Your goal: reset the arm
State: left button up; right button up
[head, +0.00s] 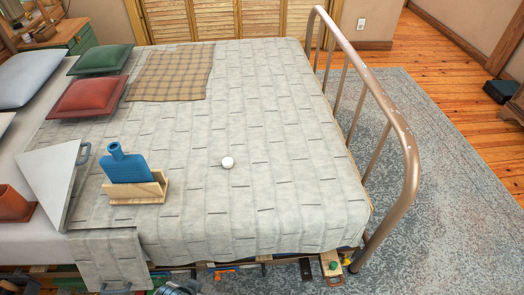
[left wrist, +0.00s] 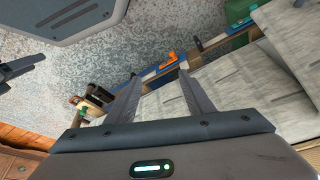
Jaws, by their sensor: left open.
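My left gripper (left wrist: 159,76) shows in the left wrist view with its two fingers apart and nothing between them. It is beside the bed, and the fingers point toward the bed's lower side, where its grey cover (left wrist: 225,85) hangs. I cannot tell whether the fingers touch anything.
A metal bed rail (head: 385,90) stands right. Several small items lie along the bed's near edge.

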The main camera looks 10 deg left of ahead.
pick_arm(q)
notch_tip(320, 180, down, 22)
jog(key=s+d+t+p, duration=0.1)
jog(key=s+d+p, duration=0.1)
jog(key=shift+r+h, duration=0.25)
jog(key=shift+h, duration=0.05)
pick_arm(e)
jog(key=shift+w+a+r+t+y, duration=0.15)
jog(key=shift+w+a+r+t, duration=0.25)
jog(key=shift+w+a, duration=0.2)
jog(key=shift+w+a+r+t+y, duration=0.15)
jog(key=shift+w+a+r+t, duration=0.1)
jog(key=shift+w+a+t, duration=0.3)
